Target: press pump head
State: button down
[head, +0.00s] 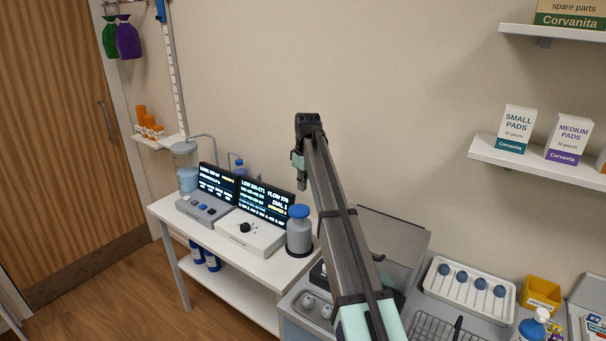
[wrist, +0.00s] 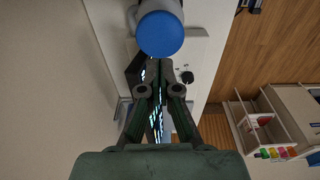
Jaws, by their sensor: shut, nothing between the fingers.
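A grey bottle (head: 299,237) with a round blue top (head: 299,211) stands at the right end of the white table. In the wrist view the blue top (wrist: 161,34) is a disc just beyond my fingertips. My gripper (head: 302,187) points down and is shut and empty, a little above the blue top; I see no contact. Its fingers also show in the wrist view (wrist: 160,89). A white pump head (head: 541,314) tops a blue-labelled bottle (head: 531,331) at the lower right, far from my gripper. I cannot tell which one the task means.
Two devices with lit screens (head: 217,185) (head: 266,198) stand left of the grey bottle on the white table (head: 163,211). A white tray with blue knobs (head: 465,289) and a yellow bin (head: 541,293) are at the right. Wall shelves (head: 515,158) hold boxes.

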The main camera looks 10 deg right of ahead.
aim_at(301, 210)
jog(key=f, duration=0.2)
jog(key=f+p, duration=0.1)
jog(key=f, duration=0.2)
jog(key=f+p, duration=0.1)
jog(key=f, duration=0.2)
jog(key=shift+w+a+f, duration=0.15)
jog(key=shift+w+a, duration=0.1)
jog(key=shift+w, duration=0.1)
jog(key=shift+f, duration=0.1)
notch_tip(301, 210, down, 4)
jog(key=shift+r+b, duration=0.2)
jog(key=shift+b, duration=0.35)
jog(key=shift+s, duration=0.1)
jog(key=shift+r, duration=0.1)
notch_tip(301, 210, up, 14)
jog(key=s+b, duration=0.1)
jog(key=shift+d, duration=0.4)
